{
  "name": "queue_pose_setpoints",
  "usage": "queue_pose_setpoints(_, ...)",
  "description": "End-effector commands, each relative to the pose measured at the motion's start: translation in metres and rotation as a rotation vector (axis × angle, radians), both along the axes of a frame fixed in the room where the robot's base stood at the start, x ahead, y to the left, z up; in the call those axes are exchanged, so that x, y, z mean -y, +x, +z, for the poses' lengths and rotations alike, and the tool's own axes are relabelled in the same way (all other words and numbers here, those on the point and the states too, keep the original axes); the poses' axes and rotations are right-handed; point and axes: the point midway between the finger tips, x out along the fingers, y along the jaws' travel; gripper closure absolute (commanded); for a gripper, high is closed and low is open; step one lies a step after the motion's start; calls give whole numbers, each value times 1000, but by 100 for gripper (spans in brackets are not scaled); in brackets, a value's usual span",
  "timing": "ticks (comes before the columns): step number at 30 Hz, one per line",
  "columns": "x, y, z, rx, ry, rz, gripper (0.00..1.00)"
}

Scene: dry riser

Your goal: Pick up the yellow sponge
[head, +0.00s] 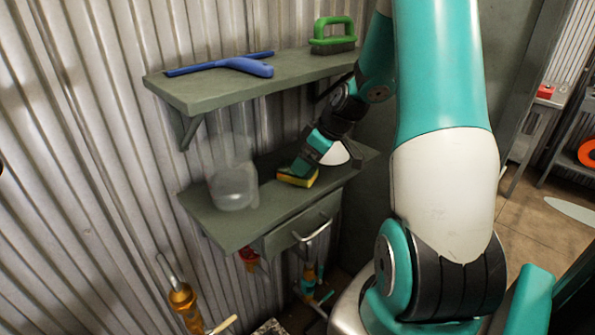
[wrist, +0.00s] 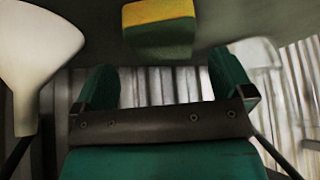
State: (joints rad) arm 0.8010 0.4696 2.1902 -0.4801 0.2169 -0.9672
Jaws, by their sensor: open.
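The yellow sponge (head: 297,178) lies on the lower green-grey shelf (head: 216,222), near the middle. It has a yellow layer and a dark green layer. In the wrist view the sponge (wrist: 159,29) shows at the top centre, beyond the fingers and roughly in line with the gap between them. My gripper (wrist: 164,88) is open with nothing between its fingers. In the head view my gripper (head: 306,160) is right above and beside the sponge, and it hides part of it. I cannot tell whether a finger touches the sponge.
A clear container (head: 233,187) stands left of the sponge on the lower shelf. A white funnel-like thing (wrist: 38,50) is close at left in the wrist view. The upper shelf (head: 215,92) holds a blue squeegee (head: 245,66) and a green brush (head: 333,36). A drawer (head: 300,232) hangs below.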

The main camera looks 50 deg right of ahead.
Motion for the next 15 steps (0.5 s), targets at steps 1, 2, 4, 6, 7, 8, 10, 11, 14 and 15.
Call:
queue_pose_setpoints(1,-3,3,-3,-4,4,3,1)
queue_pose_setpoints(2,-5,5,-7,-4,4,3,1)
queue_pose_setpoints(4,-9,11,-15,-5,5,3,1)
queue_pose_setpoints(6,-11,16,-25,-4,3,2,1)
queue_pose_setpoints(7,-11,18,-29,-4,2,2,1)
queue_pose_setpoints(8,-11,19,-32,-3,3,2,1)
queue_pose_setpoints(10,-12,22,-36,-3,2,1,1)
queue_pose_setpoints(11,-12,22,-38,-3,2,1,1)
queue_pose_setpoints(14,-12,23,-40,-1,0,0,1)
queue_pose_setpoints(15,-12,23,-40,-1,0,0,1)
